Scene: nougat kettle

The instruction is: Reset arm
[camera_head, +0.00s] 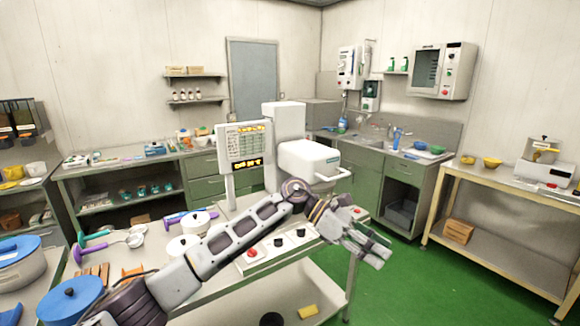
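My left arm reaches in from the lower left across the work table (215,290). Its gripper (378,250) is out past the table's right end, above the green floor. Its fingers look apart, with nothing seen between them. My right gripper is not in view.
On the table are a blue-lidded pot (20,262), a blue lid (70,295), ladles (130,238), a white lidded pot (196,220) and a red-knobbed control panel (280,245). A white machine (308,163) stands behind my arm. Green floor (430,285) is clear at right, before a side table (500,192).

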